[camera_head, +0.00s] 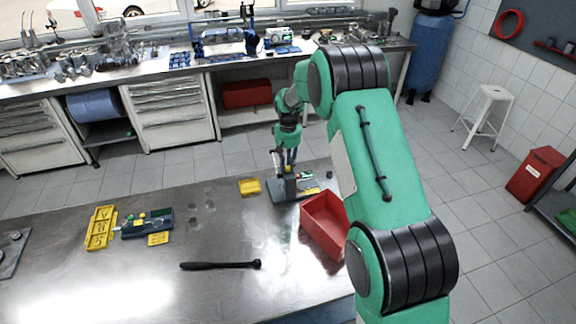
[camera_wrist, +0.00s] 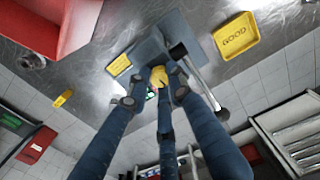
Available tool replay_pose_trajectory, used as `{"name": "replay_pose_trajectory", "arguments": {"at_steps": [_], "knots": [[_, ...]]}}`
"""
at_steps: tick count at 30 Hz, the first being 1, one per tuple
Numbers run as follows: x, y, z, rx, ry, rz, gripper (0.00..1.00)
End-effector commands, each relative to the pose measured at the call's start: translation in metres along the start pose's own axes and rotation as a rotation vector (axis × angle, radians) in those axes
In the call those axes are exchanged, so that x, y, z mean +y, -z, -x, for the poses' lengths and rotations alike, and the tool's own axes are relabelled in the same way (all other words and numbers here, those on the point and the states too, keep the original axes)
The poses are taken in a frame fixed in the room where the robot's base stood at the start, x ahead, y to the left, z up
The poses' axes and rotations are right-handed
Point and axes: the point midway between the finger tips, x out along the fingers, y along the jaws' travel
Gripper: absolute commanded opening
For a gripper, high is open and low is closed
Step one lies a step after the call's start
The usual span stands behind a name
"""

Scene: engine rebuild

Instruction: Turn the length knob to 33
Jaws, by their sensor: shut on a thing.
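A grey device with a flat base plate (camera_head: 278,196) stands on the metal table, and its base also shows in the wrist view (camera_wrist: 178,32). A yellow knob (camera_wrist: 158,74) on it sits between my fingertips; I take it to be the length knob. My gripper (camera_head: 288,168) points down over the device, and its fingers (camera_wrist: 157,84) are closed around the yellow knob. The fingers cover part of the knob. A small green display (camera_wrist: 151,93) is partly hidden behind a finger, and I cannot read a number on it. A yellow label (camera_wrist: 119,65) lies on the base.
A red bin (camera_head: 316,238) stands close to the device on the right. A yellow tray marked GOOD (camera_wrist: 236,37) lies on its other side. A long black tool (camera_head: 220,265) lies in front. Yellow trays (camera_head: 101,228) are at the left. The table's middle is mostly clear.

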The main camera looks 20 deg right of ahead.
Motion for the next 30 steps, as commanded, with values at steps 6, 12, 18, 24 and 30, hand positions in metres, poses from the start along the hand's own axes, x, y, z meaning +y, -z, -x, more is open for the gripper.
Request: {"name": "replay_pose_trajectory", "arguments": {"at_steps": [6,12,18,24,30], "knots": [[0.001,0.001,0.001,0.002,-0.001,-0.001,0.4],[0.0,0.0,0.001,0.001,0.0,-0.001,0.4],[0.0,0.001,0.005,0.002,0.0,-0.001,0.4],[0.0,0.001,0.023,0.002,-0.001,-0.001,0.4],[0.001,0.001,0.053,0.004,-0.001,-0.001,0.4]]}}
